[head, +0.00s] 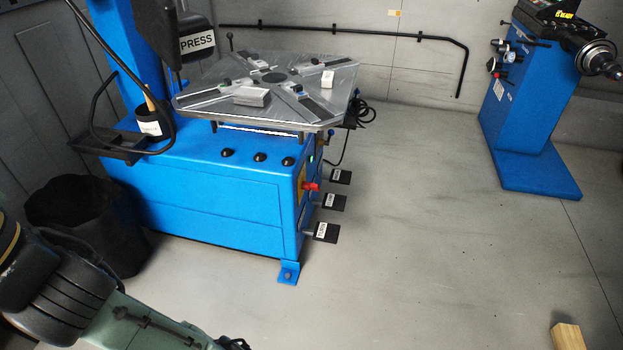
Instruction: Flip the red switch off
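The red switch (311,187) is on the right end face of the blue tyre changer (220,205), on a yellow plate, just below a small green light (311,158). It is small in the head view and I cannot tell its exact position. My arm reaches in from the lower left and runs off the bottom edge, well apart from the switch. My gripper's fingers are not visible.
Several black pedals (326,232) stick out low on the tyre changer's right side. A black bin (85,218) stands at its left. A blue wheel balancer (530,115) is at the back right. A wooden block (567,338) lies at the lower right. The floor between is clear.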

